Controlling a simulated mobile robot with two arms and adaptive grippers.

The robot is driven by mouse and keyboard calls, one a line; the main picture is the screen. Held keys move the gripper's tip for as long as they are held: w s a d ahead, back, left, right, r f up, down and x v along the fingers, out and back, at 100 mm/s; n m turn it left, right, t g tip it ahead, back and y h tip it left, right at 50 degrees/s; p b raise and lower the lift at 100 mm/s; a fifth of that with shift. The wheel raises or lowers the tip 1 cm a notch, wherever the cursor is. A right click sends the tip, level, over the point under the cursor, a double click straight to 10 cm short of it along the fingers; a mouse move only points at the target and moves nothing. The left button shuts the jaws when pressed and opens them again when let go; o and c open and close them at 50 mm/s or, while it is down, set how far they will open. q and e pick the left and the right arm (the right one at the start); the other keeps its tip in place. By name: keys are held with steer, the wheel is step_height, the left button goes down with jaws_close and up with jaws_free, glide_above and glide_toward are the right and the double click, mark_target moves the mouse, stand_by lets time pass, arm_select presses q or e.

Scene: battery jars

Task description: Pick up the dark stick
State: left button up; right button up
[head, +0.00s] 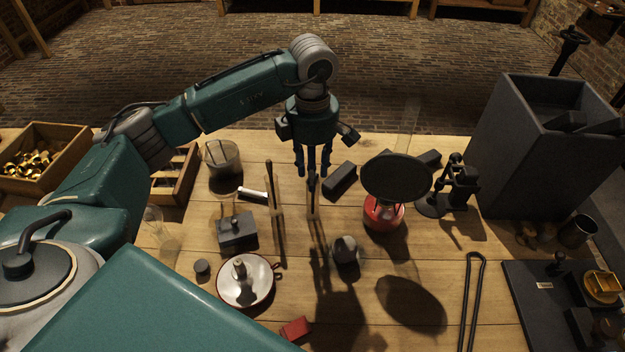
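Two thin upright sticks stand near the middle of the table. One dark stick (269,176) stands at the left, its lower part lighter brown. The other stick (312,187) stands just right of it, with a dark upper end and a lighter lower part. My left gripper (313,170) points straight down over the right-hand stick, its fingers spread apart. The stick's top end is close to or between the fingertips; I cannot tell whether they touch. My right gripper is not in view.
A glass beaker (222,158), a grey box (237,233) and a white dish (232,294) lie left. Dark tongs (471,300) lie at the right front.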

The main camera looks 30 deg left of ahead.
arm_select(q)
jaws_close()
steer(key=shift+r, duration=0.1)
stand_by(0.3)
